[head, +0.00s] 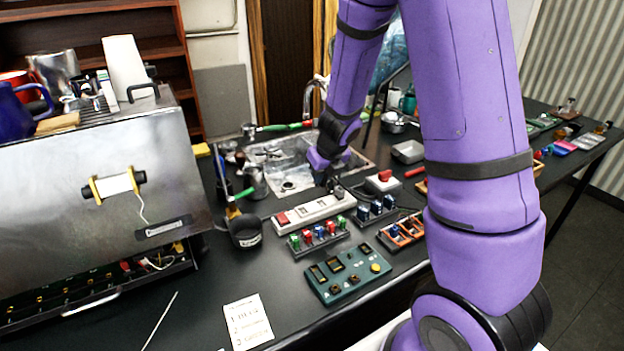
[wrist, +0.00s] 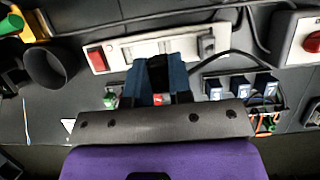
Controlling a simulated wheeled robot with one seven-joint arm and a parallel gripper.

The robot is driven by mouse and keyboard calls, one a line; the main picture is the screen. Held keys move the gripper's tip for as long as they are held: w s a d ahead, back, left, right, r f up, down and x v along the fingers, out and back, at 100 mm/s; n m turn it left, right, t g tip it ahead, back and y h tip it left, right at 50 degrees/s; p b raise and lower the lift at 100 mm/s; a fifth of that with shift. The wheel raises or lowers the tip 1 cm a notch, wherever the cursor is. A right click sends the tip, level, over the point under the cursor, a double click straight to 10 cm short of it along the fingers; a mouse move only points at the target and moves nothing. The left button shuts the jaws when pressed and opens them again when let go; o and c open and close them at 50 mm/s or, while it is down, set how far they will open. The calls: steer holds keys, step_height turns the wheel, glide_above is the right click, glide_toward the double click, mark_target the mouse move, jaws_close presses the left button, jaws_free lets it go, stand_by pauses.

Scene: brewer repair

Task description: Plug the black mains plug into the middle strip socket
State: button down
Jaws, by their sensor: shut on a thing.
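The white power strip (head: 313,212) lies on the dark bench with a red switch at its left end. It also crosses the upper part of the wrist view (wrist: 128,51). A dark plug (wrist: 207,45) sits at the strip's right end. My gripper (wrist: 157,78) is shut on the black mains plug (wrist: 157,68), held between its blue fingers. The plug overlaps the strip's middle in the wrist view; I cannot tell whether it touches a socket. In the head view my gripper (head: 328,178) is over the strip's far side, and the held plug is not clear there.
Racks with red and green parts (head: 318,237) and blue parts (head: 376,210) stand close in front of the strip. A green panel (head: 346,273) lies nearer. A red-button box (head: 382,181) is at right, a black cup (head: 246,230) at left.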

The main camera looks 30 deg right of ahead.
mark_target(323, 186)
steer(key=shift+s+d+f, duration=0.1)
steer(key=shift+d+f, duration=0.05)
steer(key=shift+f, duration=2.7)
steer(key=shift+f, duration=0.8)
stand_by(1.0)
steer(key=c, duration=1)
jaws_free()
steer(key=shift+o, duration=0.2)
steer(key=shift+r, duration=0.1)
steer(key=v, duration=1)
steer(key=shift+r, duration=0.25)
steer(key=shift+s, duration=0.15)
